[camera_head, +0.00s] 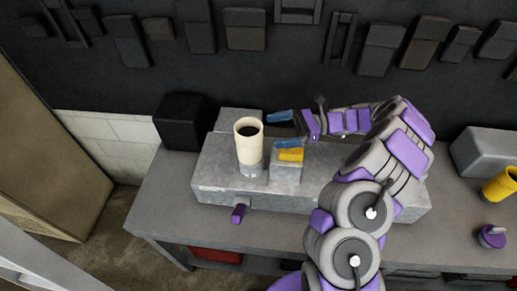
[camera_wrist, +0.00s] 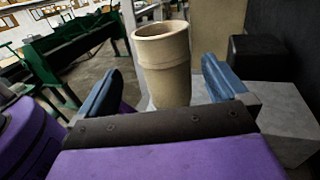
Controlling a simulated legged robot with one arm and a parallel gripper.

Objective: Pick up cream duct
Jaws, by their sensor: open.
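The cream duct (camera_head: 249,145) is an upright hollow cylinder with an open top. It stands on a grey metal base on the grey block, left of the middle in the head view. My gripper (camera_head: 281,129) is to the right of the duct, its blue fingers pointing left towards it. In the wrist view the duct (camera_wrist: 165,65) rises beyond and between the two open fingertips of my gripper (camera_wrist: 160,80). Nothing is held. The duct's lower end is partly hidden by the gripper body in the wrist view.
A grey block (camera_head: 215,172) lies on the workbench (camera_head: 165,205). A small grey box (camera_head: 285,171) with a yellow piece (camera_head: 290,155) is close to the duct's right. A black box (camera_head: 181,122) stands behind left. A yellow cylinder (camera_head: 502,184) is at the far right.

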